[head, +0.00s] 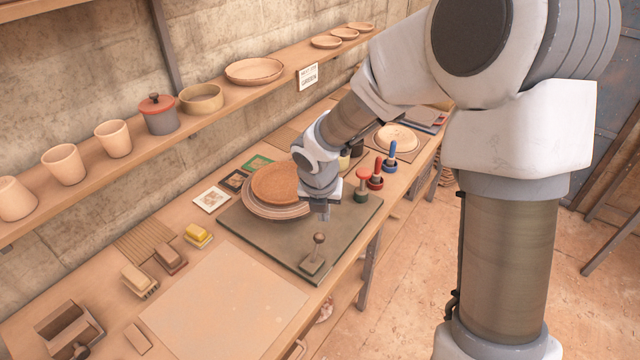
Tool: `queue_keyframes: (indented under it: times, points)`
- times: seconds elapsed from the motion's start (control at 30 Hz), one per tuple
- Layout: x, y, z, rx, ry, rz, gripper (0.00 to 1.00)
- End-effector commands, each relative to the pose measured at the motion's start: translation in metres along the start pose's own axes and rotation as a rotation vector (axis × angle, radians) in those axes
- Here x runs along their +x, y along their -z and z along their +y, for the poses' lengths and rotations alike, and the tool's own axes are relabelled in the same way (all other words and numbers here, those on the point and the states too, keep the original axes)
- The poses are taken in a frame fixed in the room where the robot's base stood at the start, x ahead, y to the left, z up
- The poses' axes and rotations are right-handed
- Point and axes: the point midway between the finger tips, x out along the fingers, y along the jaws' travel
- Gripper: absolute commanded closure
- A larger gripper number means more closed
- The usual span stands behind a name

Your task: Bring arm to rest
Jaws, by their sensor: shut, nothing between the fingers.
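My gripper (321,212) is shut and empty. It points down above the dark green board (262,236) on the workbench. It is just right of a stack of round plates (268,210) with a brown disc (278,184) on top. A small stamp-like tool with a knob handle (317,250) stands on the board, below my gripper in the picture. My arm reaches in from the right and hides part of the bench behind it.
Stamps with red and blue handles (376,172) stand right of my gripper. A shelf (190,103) with cups and bowls runs along the wall. Brushes and blocks (168,258) lie at left. A pale sheet (225,300) covers the near bench. The floor (400,290) at right is open.

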Motion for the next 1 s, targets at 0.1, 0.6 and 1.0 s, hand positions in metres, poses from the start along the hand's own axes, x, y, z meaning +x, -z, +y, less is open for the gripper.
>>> queue_keyframes:
  times: [0.1,0.6,1.0]
  points:
    - [0.0,0.0,0.0,0.002,0.0,0.0,1.0]
    - [-0.095,0.013,-0.077,0.961,0.035,-0.127,1.0]
    - [-0.171,0.077,-0.134,2.07,-0.126,-0.134,1.0]
